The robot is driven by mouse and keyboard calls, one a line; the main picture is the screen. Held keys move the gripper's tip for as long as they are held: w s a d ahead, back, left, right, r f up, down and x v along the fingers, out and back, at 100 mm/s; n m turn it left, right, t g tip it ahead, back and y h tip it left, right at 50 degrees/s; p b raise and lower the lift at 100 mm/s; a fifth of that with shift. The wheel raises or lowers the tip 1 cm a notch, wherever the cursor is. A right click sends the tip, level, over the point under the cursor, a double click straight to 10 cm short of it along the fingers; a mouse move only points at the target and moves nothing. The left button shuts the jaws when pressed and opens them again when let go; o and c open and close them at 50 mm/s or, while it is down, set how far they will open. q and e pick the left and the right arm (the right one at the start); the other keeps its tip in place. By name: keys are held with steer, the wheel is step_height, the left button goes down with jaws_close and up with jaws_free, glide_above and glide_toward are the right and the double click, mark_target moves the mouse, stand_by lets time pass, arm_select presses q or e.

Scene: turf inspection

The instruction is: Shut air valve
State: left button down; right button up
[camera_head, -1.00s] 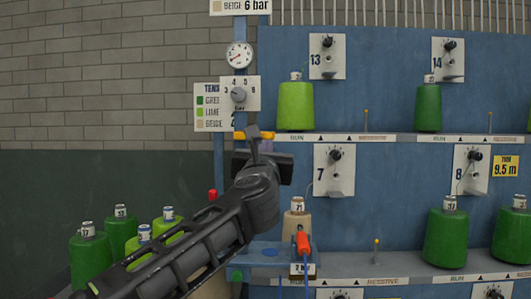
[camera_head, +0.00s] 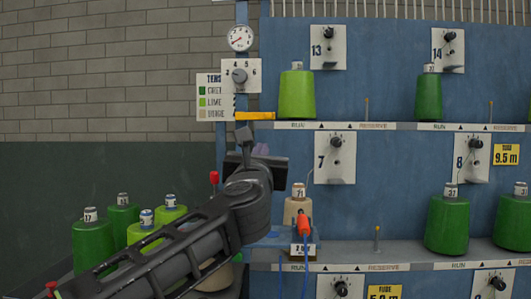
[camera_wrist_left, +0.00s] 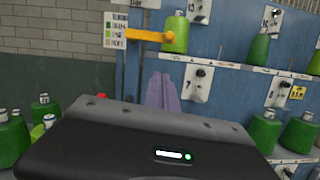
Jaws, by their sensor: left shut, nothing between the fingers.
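The air valve's yellow lever (camera_head: 255,116) lies level, across the upright blue pipe below the dial plate. It points to the right, and it also shows in the left wrist view (camera_wrist_left: 148,36) at the top. My left gripper (camera_head: 246,138) is just below the lever, apart from it, shut and empty. Its dark body fills the bottom of the left wrist view, where the fingers are hidden. The round pressure gauge (camera_head: 240,38) is above the lever; its reading is too small to tell. My right gripper is not in view.
A blue rack with green and lime yarn cones (camera_head: 296,94) and tension dials (camera_head: 335,158) stands to the right. A purple cloth-like thing (camera_wrist_left: 163,92) is behind the gripper. An orange-tipped tool (camera_head: 303,225) stands nearby.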

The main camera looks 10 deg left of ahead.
arm_select(q)
steer(key=v, duration=0.5)
steer(key=shift+s+f+b, duration=0.1)
steer(key=shift+s+b, duration=0.15)
steer(key=shift+b, duration=0.15)
